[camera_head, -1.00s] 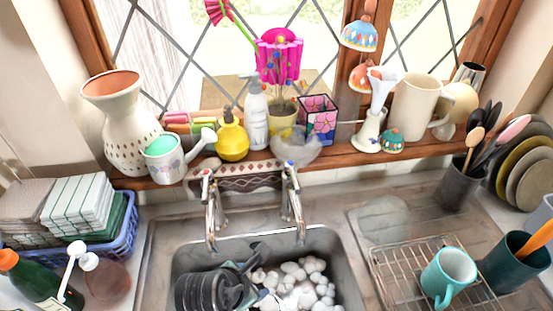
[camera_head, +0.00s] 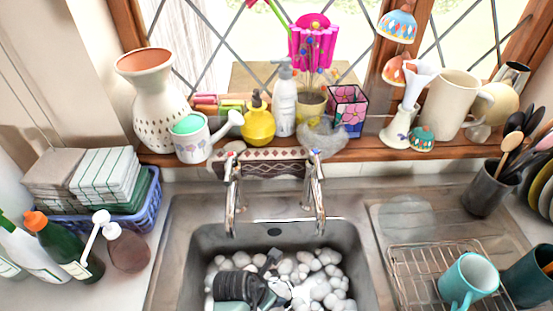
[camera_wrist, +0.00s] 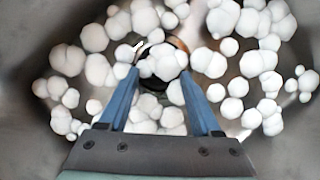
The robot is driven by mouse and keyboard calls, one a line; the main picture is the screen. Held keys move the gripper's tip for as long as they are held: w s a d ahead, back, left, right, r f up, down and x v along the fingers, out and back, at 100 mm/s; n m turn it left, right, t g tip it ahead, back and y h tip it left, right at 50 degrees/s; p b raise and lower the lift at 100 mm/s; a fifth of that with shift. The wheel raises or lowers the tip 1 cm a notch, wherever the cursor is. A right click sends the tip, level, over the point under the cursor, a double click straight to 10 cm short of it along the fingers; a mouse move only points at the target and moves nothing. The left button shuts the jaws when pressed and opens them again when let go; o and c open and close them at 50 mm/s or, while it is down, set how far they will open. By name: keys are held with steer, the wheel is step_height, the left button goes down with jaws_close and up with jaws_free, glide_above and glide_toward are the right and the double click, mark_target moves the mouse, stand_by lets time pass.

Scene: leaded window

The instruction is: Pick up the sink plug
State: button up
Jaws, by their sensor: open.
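My gripper (camera_wrist: 160,76) is open and points down into the foam in the sink basin. Its two blue fingers stand apart, with white foam clumps between and around them. Just beyond the fingertips, a round dark shape with a brownish rim (camera_wrist: 177,44) shows partly through the foam. It may be the sink plug or the drain; foam hides too much to tell. In the head view, my dark wrist and gripper are low in the sink basin (camera_head: 205,245), and the plug cannot be made out there.
Two taps (camera_head: 318,205) rise at the basin's back edge, close to my arm. A wire rack (camera_head: 415,262) with a teal mug (camera_head: 468,280) stands to the right. Bottles and a blue basket (camera_head: 140,215) stand left. The windowsill is crowded with pots and ornaments.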

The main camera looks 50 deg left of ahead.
steer(key=shift+x, duration=1.9)
steer(key=shift+s, duration=0.1)
steer(key=shift+c, duration=0.2)
jaws_close()
